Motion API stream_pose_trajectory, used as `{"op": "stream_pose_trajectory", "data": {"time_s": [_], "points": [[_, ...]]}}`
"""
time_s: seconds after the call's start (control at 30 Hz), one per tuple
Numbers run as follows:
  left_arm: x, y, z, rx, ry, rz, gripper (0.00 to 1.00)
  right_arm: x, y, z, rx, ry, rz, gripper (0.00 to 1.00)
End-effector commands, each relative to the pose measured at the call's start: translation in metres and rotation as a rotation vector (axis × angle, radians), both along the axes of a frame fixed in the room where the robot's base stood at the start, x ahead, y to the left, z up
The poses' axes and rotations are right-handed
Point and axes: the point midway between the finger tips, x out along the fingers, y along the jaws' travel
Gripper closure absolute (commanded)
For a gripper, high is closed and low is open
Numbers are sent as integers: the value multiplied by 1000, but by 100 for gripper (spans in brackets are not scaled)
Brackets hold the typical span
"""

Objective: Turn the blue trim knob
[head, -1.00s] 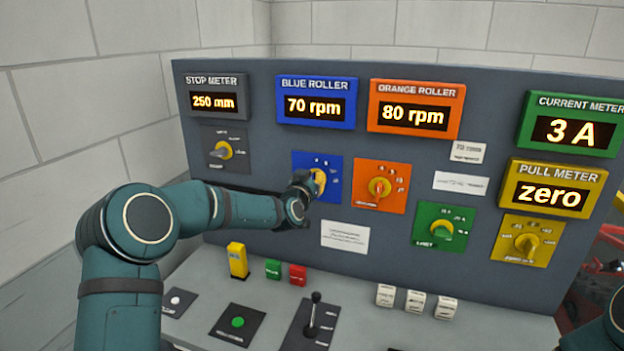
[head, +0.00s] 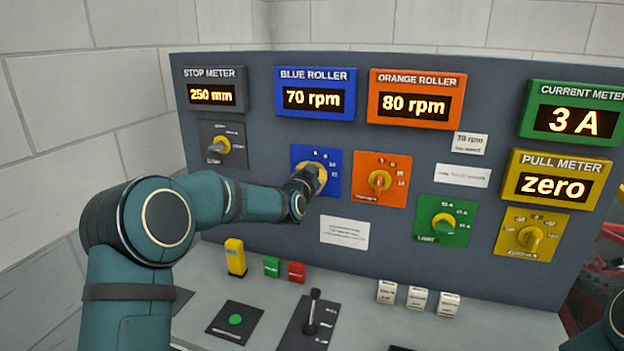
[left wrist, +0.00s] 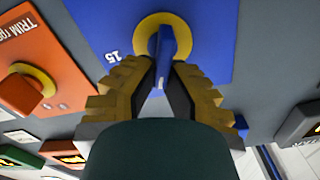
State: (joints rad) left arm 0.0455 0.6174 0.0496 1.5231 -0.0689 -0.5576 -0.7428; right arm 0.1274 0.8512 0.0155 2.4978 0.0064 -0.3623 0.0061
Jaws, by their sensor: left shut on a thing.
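The blue trim panel (head: 331,160) is on the upright console, below the blue roller display (head: 315,94), which reads 70 rpm. My left gripper (head: 313,178) is at this panel and covers most of its knob. In the left wrist view, the blue knob (left wrist: 180,38) stands on a yellow ring, and my left gripper (left wrist: 165,72) is shut on its handle with a finger on each side. In the head view, only part of my right arm shows at the lower right edge; its gripper is out of view.
An orange knob (head: 379,181) sits just right of the blue panel. Green (head: 444,224) and yellow (head: 531,238) knobs are further right, a grey knob (head: 219,146) left. A black lever (head: 313,310) and a yellow block (head: 235,258) stand on the desk below.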

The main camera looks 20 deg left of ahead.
Motion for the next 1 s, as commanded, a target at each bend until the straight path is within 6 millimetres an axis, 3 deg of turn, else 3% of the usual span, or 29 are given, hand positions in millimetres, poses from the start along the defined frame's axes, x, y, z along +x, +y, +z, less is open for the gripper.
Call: {"op": "stream_pose_trajectory", "data": {"time_s": [0.5, 1.0], "points": [[0, -7, -5, 444, -18, -1, 100, -10, 2, -33, 5, 22, 17, 53], [0, -8, -6, 620, -23, 1, 100, -9, 2, -43, 5, 20, 19, 53]]}}
